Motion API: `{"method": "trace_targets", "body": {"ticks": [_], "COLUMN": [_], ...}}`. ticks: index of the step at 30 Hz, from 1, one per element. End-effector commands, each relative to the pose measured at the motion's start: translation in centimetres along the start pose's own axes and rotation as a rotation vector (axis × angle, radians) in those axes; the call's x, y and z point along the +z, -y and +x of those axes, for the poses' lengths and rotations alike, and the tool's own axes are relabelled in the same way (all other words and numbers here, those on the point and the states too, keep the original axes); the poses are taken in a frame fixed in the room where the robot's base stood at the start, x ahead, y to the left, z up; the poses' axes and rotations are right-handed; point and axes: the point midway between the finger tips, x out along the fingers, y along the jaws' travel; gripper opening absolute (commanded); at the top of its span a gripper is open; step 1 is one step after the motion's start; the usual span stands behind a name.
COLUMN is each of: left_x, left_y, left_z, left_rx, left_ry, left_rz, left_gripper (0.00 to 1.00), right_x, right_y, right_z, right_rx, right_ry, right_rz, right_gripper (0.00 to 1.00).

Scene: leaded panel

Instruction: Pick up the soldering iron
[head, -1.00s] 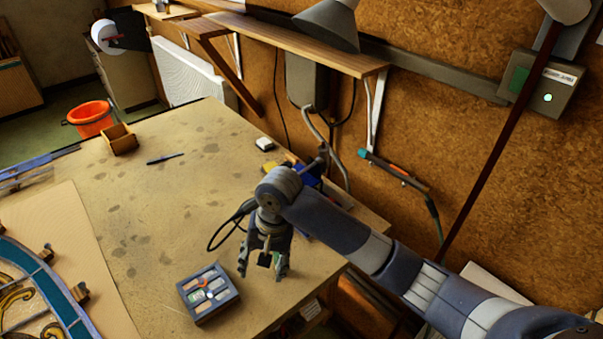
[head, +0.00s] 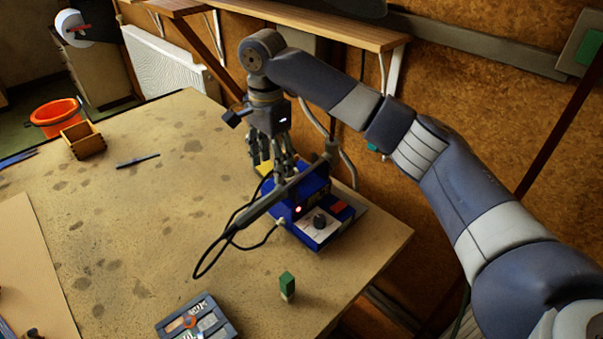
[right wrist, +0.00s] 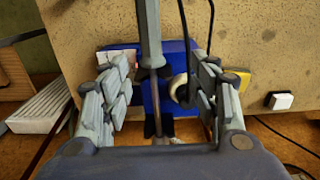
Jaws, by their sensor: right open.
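The soldering iron (head: 262,208) has a long grey handle and a black cable. It lies slanted at the blue soldering station (head: 315,230), which has a dark knob and a red light. My right gripper (head: 271,166) points down at the station, just behind the iron in the head view. In the right wrist view its open fingers (right wrist: 166,80) stand on either side of the iron (right wrist: 150,35), with visible gaps. The iron's thin metal shaft runs down between them over the blue station (right wrist: 180,60). Whether the fingers are level with the iron is unclear. My left gripper is out of view.
A small green block (head: 287,284) and a box of small pieces (head: 197,321) are near the front. A pen (head: 138,160) and wooden box (head: 84,141) lie farther left. The wooden shelf (head: 340,32) is close behind my arm. The table's middle is clear.

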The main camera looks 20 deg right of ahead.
Motion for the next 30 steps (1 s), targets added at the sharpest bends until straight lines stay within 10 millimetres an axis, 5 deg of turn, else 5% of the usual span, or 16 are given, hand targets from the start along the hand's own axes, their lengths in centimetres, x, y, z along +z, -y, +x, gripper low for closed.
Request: {"method": "trace_targets", "body": {"ticks": [10,21,30], "left_x": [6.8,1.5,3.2], "left_y": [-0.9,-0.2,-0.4], "left_z": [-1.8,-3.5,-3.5], "left_rx": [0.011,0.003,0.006], "left_ry": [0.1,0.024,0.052], "left_rz": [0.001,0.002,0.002], "left_gripper": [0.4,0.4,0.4], "right_x": [0.1,0.5,0.5], "right_y": [-0.1,-0.7,-0.7], "right_z": [4.3,8.8,9.6], "right_rx": [0.001,0.002,-0.001], "right_ry": [0.0,-0.001,0.0], "right_rz": [-0.003,-0.003,-0.004], "right_gripper": [0.56,0.56,0.56]}}
